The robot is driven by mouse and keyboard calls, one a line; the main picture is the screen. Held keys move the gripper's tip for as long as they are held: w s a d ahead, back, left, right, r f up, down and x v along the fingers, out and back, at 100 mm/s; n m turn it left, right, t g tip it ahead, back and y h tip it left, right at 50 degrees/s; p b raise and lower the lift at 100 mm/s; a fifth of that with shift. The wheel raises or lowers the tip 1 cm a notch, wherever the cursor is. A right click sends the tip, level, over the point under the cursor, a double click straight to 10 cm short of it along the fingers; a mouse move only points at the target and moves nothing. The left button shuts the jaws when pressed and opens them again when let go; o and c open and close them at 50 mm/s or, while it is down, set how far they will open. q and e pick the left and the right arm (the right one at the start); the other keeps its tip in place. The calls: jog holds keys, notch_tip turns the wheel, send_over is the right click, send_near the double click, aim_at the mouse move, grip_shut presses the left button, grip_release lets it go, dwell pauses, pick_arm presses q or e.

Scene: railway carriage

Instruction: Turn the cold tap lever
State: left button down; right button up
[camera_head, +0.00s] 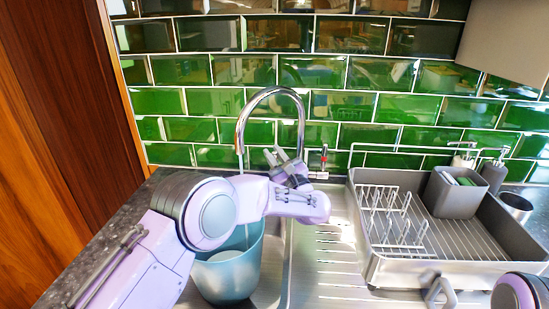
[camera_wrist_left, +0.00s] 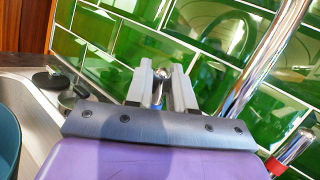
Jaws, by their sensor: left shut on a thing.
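The chrome gooseneck tap (camera_head: 272,92) stands behind the sink, against the green tiles. My left gripper (camera_head: 285,160) is just in front of its base. In the left wrist view, the fingers (camera_wrist_left: 162,85) are shut on a small chrome piece (camera_wrist_left: 157,94) standing between them, which I take to be the cold tap lever. In the head view that lever is hidden behind my gripper. A lever with a red ring (camera_head: 323,162) stands to the right; its red ring also shows in the left wrist view (camera_wrist_left: 276,166). My right gripper (camera_head: 440,291) is partly visible at the bottom right.
A blue-grey bucket (camera_head: 228,277) stands in the sink under the spout, partly behind my left arm. A thin pale streak shows above it. A grey dish rack (camera_head: 385,262) with a caddy (camera_head: 455,197) fills the right side. Soap bottles (camera_head: 494,172) stand behind it.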

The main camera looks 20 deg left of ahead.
pick_arm(q)
jog(key=c, duration=1.1)
grip_release()
jog(key=b+v, duration=0.2)
jog(key=v, duration=0.5)
jog(key=shift+w+b, duration=0.1)
jog(key=shift+b, duration=0.25)
jog(key=shift+s+d+f, duration=0.1)
jog(key=shift+s+d, duration=0.1)
jog(key=shift+s, duration=0.1)
